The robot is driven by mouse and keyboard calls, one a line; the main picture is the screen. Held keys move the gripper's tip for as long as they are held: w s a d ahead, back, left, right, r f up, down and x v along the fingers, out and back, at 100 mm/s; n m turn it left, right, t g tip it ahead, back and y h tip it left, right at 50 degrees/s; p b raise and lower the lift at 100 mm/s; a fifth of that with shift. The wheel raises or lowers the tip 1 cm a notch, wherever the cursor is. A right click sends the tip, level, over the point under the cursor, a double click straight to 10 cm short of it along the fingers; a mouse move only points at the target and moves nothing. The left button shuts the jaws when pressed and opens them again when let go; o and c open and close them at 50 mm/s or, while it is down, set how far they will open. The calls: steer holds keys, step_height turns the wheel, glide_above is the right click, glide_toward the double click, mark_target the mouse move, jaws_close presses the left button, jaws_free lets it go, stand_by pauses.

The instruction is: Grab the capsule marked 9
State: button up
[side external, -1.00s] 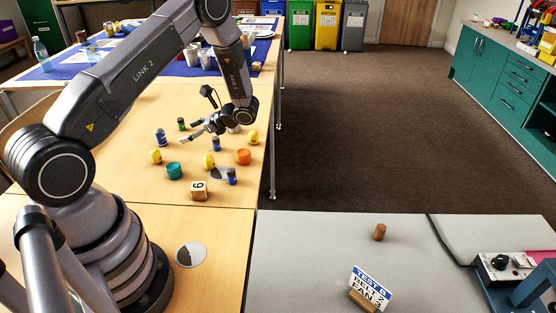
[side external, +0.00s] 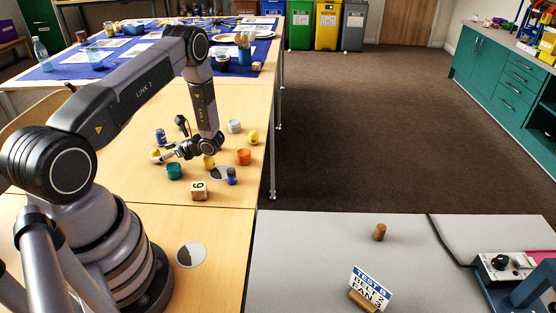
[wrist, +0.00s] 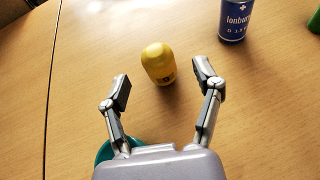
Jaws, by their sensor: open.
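My gripper (side external: 164,154) is open and empty, low over the near table and pointing left. In the wrist view, a yellow capsule (wrist: 158,62) stands just ahead of my gripper (wrist: 164,86), roughly in line with the gap between the fingertips. The capsule has a small dark mark on its side that is too small to read. It also shows in the side view as a yellow capsule (side external: 154,155) at the fingertips. Two other yellow capsules, one under my wrist (side external: 209,162) and one to the right (side external: 253,137), show no readable number.
A blue battery (wrist: 236,18) stands beyond the capsule on the right. A teal tub (side external: 174,172) is close below the gripper.

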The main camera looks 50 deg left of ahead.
mark_target(159, 154)
steer(key=x, duration=0.3)
steer(key=shift+s+a+f, duration=0.1)
steer(key=shift+s, duration=0.05)
steer(key=shift+c, duration=0.2)
steer(key=c, duration=0.8)
